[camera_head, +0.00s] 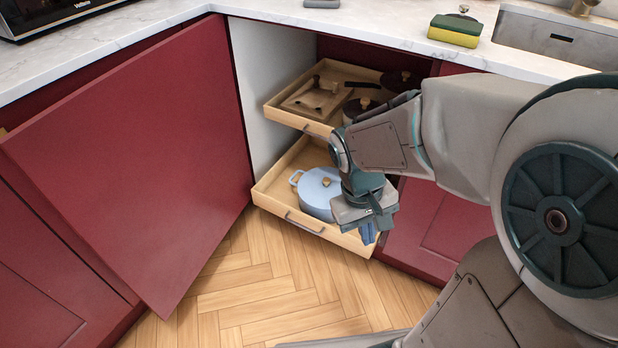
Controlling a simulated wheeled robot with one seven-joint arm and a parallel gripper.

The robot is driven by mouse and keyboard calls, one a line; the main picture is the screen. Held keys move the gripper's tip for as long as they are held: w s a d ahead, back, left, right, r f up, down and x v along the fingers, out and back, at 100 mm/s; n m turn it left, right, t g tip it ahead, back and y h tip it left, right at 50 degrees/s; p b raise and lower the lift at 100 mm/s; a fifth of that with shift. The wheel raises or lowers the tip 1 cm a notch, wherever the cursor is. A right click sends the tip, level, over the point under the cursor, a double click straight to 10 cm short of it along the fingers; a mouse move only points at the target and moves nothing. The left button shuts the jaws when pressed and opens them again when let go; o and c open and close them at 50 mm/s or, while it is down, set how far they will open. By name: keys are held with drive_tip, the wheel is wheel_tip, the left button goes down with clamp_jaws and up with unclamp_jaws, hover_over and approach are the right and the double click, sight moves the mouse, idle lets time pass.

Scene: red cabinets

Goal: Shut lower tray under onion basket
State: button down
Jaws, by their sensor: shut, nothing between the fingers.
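The lower tray (272,205) is a light wooden pull-out in the open corner cabinet. It is pulled partly out over the floor and has a grey bar handle (303,223) on its front. A light blue lidded pot (318,190) stands in it. My gripper (368,232) is shut and empty at the right end of the tray's front. It hides part of that end, and I cannot tell whether it touches the tray. I see no onion basket.
An upper wooden tray (284,117) with pans and lidded pots is also partly out, directly above. The large red cabinet door (140,150) stands open at the left. A sponge (455,30) lies on the counter. The wooden floor (270,285) in front is clear.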

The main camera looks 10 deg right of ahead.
drive_tip(key=w+a+f+n+g+h+b, duration=0.1)
drive_tip(key=w+f+n+h, duration=0.6)
drive_tip(key=f, duration=0.4)
drive_tip(key=n+t+h+b, duration=0.2)
drive_tip(key=n+t, duration=1.5)
drive_tip(key=n, duration=0.2)
approach(325, 225)
drive_tip(key=b+x, duration=0.5)
drive_tip(key=x, duration=0.1)
drive_tip(key=shift+w+d+r+b, duration=0.2)
drive_tip(key=shift+w+b, duration=0.1)
drive_tip(key=shift+w, duration=0.05)
